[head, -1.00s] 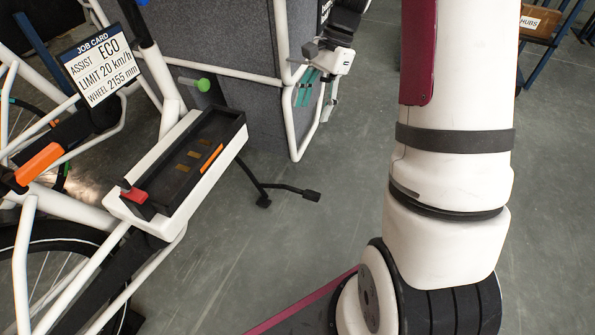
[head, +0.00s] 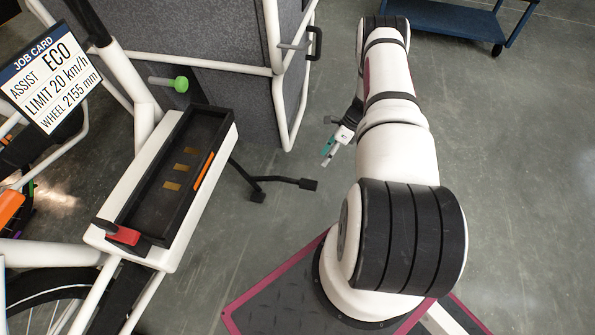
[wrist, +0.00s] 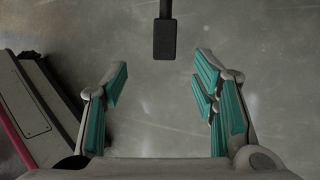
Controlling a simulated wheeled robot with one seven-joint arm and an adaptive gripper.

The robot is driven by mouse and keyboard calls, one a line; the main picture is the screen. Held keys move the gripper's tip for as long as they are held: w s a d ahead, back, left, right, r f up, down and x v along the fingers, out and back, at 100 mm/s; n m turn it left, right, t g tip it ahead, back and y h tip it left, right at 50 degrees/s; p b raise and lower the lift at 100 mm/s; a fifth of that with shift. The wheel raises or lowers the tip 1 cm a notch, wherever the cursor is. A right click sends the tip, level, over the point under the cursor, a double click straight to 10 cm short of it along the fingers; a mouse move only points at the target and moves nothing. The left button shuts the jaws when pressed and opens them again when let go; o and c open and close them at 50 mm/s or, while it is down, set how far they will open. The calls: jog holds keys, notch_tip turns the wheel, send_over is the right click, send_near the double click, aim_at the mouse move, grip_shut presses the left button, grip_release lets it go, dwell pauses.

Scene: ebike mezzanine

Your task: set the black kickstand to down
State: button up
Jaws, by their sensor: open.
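The black kickstand (head: 279,183) shows in the head view beside the bike's white battery tray. Its thin leg sticks out to the right, roughly level, and ends in a flat foot pad. A second black piece with a foot is close to its base. In the wrist view the kickstand's pad (wrist: 163,38) hangs at the top centre, ahead of the fingertips and midway between them. My gripper (wrist: 160,82) is open, with teal pads and nothing between them. In the head view my gripper (head: 329,152) is right of and beyond the pad, apart from it, pointing down.
The battery tray (head: 110,240) with a red latch stands left of the kickstand. A grey panelled box with a white tube frame (head: 285,95) and a black handle is behind. A blue cart (head: 445,20) is at the back right. Grey floor lies open on the right.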

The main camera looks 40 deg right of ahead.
aim_at(308, 181)
jog(key=b+x, duration=0.1)
jog(key=x, duration=0.4)
jog(key=b+x, duration=0.2)
jog(key=x, duration=0.3)
jog(key=b+x, duration=0.1)
jog(key=x, duration=0.4)
jog(key=shift+w+d+f+b, duration=0.1)
jog(key=shift+w+d+b, duration=0.25)
jog(key=shift+c, duration=0.5)
grip_shut()
